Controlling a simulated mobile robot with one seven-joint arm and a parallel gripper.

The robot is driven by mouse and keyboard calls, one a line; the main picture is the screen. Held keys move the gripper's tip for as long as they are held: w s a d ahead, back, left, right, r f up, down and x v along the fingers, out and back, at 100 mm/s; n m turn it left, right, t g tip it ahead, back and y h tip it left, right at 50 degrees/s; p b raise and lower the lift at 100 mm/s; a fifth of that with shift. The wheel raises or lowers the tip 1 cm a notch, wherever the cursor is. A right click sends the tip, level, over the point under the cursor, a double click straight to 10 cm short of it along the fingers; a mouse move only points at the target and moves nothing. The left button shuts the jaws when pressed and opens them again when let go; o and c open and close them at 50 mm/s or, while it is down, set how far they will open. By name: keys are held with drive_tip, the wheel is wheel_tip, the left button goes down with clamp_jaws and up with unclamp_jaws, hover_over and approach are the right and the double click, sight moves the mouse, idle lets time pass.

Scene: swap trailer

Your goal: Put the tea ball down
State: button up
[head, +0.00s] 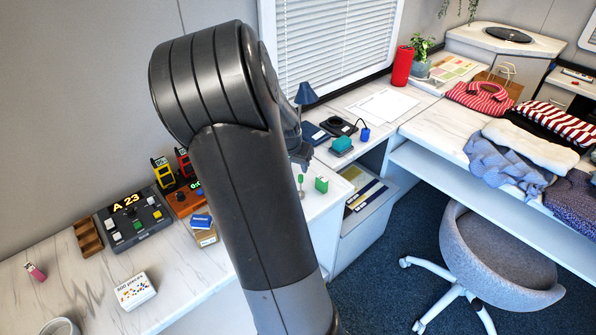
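My gripper (301,160) shows only in part at the right edge of my large dark arm, above the white counter by the window. Its fingers are small and partly hidden, so I cannot tell whether they are open or shut. Just below it is a small slim item with a green top and a thin greyish lower part (301,181), possibly the tea ball. I cannot tell whether it hangs from the gripper or stands on the counter.
The left counter (190,275) holds a control box (134,220), a puzzle box (135,291) and a pink item (36,271). A teal block (342,144) and blue lamp (306,94) stand farther back. Clothes (510,160) cover the right desk; a chair (490,260) stands before it.

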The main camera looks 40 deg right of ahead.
drive_tip(key=s+a+r+n+t+y, duration=0.1)
drive_tip(key=s+a+r+n+y, duration=0.15)
drive_tip(key=a+r, duration=0.55)
drive_tip(key=s+a+r+n+t+y, duration=0.1)
drive_tip(key=s+a+r+n, duration=0.2)
drive_tip(key=a, duration=0.9)
drive_tip(key=s+a+r+n, duration=0.3)
drive_tip(key=s+a, duration=0.3)
drive_tip(key=s+a+r+n+t, duration=0.1)
drive_tip(key=s+a+r+n, duration=0.2)
drive_tip(key=s+a, duration=0.3)
drive_tip(key=shift+s+a+r+n+t, duration=0.25)
drive_tip(key=shift+s+n+t, duration=0.05)
drive_tip(key=shift+n, duration=0.25)
drive_tip(key=shift+y, duration=0.25)
